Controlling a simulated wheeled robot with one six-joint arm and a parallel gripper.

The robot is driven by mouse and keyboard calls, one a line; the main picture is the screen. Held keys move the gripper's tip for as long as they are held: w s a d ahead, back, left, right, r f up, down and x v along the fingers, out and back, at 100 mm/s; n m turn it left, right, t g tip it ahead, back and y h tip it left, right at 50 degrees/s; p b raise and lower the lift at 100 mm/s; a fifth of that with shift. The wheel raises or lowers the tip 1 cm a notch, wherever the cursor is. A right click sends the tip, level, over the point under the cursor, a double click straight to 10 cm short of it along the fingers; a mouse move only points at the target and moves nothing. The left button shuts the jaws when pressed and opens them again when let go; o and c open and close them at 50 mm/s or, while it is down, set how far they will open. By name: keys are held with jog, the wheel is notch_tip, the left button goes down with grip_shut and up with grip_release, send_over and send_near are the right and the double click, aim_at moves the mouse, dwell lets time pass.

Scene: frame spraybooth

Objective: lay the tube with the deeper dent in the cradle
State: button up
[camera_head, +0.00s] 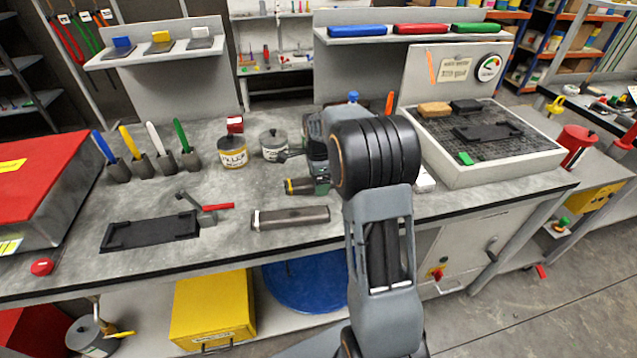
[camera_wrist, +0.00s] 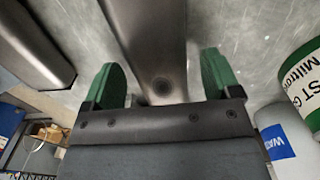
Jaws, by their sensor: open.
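In the wrist view my gripper (camera_wrist: 160,82) is open. Its two green fingertips stand either side of a dark grey tube (camera_wrist: 150,35), with a gap on each side. A round dent shows on this tube near the gripper. A second tube (camera_wrist: 28,42) lies to the left; its dents cannot be made out. In the head view one tube (camera_head: 290,217) lies on the bench; my arm hides my gripper and the other tube. A black holder with raised ends (camera_head: 150,232), apparently the cradle, lies empty at the left.
A red-handled clamp (camera_head: 205,207) stands at the black holder's right end. Cans (camera_head: 233,152) and coloured-handled tools (camera_head: 165,148) stand behind. A grated tray (camera_head: 510,165) is at the right. A green-and-white can (camera_wrist: 305,80) and white bottle (camera_wrist: 285,145) are right of my gripper.

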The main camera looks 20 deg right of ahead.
jog(key=shift+f, duration=0.25)
jog(key=shift+c, duration=0.2)
jog(key=shift+r, duration=0.1)
jog(key=c, duration=1.2)
